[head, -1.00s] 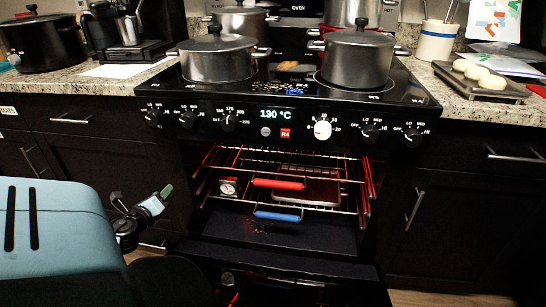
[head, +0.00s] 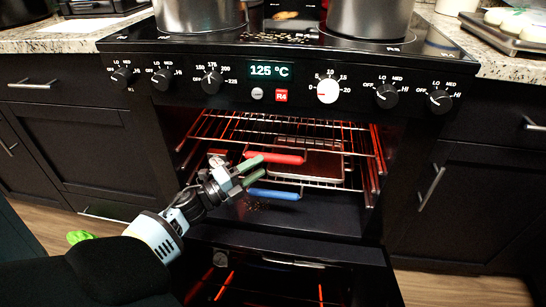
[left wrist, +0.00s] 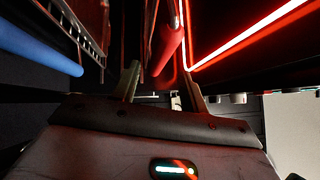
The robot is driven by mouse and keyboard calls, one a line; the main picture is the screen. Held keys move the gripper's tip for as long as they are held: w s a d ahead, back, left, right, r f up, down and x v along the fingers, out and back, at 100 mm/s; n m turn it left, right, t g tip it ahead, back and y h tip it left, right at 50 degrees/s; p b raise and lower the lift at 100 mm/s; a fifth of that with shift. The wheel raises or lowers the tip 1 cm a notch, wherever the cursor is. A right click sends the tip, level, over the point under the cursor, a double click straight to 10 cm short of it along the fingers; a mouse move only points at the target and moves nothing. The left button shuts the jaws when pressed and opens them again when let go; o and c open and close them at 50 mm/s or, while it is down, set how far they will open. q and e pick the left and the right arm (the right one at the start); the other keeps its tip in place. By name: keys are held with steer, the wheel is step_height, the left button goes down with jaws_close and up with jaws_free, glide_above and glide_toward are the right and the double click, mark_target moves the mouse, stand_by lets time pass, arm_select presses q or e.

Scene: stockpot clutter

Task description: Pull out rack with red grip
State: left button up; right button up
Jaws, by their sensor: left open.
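The rack with the red grip (head: 276,158) is in the open lower oven, below the control panel. The red grip also shows in the left wrist view (left wrist: 168,42). A second rack with a blue grip (head: 275,194) sits below it; its grip is at the left of the wrist view (left wrist: 38,50). My left gripper (head: 262,167) is open and empty, its green-grey fingertips at the red grip's left end. In the left wrist view the red grip lines up with the gap between the fingers (left wrist: 161,78); I cannot tell whether it is inside.
A baking tray (head: 318,166) rests inside the oven. The lowered oven door (head: 290,237) is in front of it. Two pots stand on the stove, the left one (head: 200,15) partly cut off. Cabinets with handles flank the oven. The display reads 125 °C.

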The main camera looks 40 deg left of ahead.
mark_target(268, 161)
arm_select(q)
steer(key=b+x, duration=0.1)
steer(key=x, duration=0.5)
steer(key=shift+w, duration=0.3)
jaws_close()
